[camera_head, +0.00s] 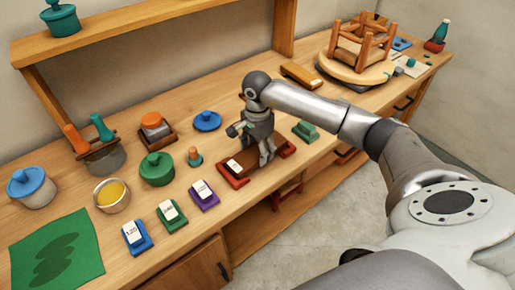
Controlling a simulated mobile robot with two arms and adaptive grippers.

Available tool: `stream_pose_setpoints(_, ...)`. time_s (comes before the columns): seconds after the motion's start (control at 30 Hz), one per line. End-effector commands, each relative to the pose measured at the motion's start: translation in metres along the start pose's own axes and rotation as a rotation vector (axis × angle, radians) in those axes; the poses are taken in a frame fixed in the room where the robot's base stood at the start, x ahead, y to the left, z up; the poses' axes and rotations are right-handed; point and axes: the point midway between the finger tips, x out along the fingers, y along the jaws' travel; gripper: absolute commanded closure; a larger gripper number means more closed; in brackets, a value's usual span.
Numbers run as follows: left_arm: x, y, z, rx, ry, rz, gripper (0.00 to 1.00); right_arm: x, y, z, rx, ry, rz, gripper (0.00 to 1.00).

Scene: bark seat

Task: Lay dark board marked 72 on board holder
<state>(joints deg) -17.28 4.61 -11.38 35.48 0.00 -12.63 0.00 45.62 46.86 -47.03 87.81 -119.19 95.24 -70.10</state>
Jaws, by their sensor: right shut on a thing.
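The dark brown board (241,171) has a white label near its left end, too small to read here. It lies lengthwise between the red end pieces of the board holder (236,183), near the middle of the bench. I cannot tell whether it rests on the holder or hangs slightly above it. My right gripper (266,160) reaches down from above and is shut on the board, hiding part of its middle. My left gripper is not in view.
Blue (137,238), green (172,214) and purple (204,195) labelled blocks stand left of the holder along the front edge. A green block (305,130) stands to its right. A green lidded pot (157,168) and a blue lid (207,121) lie behind. An upturned stool (360,43) is farther right.

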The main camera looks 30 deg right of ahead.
Motion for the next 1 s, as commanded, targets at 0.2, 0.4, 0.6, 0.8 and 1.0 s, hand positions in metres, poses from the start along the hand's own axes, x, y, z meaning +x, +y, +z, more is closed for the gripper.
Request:
stream_pose_setpoints(0.2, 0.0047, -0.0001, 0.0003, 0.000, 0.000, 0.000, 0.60, 0.0087, 0.0042, 0.0033, -0.003, -0.004, 0.017, 0.71)
stream_pose_setpoints(0.4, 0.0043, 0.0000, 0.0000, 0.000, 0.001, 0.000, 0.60, 0.0083, 0.0043, 0.0038, -0.004, -0.005, 0.017, 0.71)
stream_pose_setpoints(0.6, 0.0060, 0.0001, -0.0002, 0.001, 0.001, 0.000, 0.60, 0.0098, 0.0043, 0.0040, -0.004, -0.005, 0.017, 0.71)
stream_pose_setpoints(0.8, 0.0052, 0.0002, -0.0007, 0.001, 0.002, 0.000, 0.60, 0.0073, 0.0033, 0.0031, -0.004, -0.004, 0.013, 0.15)
stream_pose_setpoints(1.0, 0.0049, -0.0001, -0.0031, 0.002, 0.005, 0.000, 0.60, 0.0052, 0.0023, 0.0022, -0.003, -0.002, 0.009, 0.13)
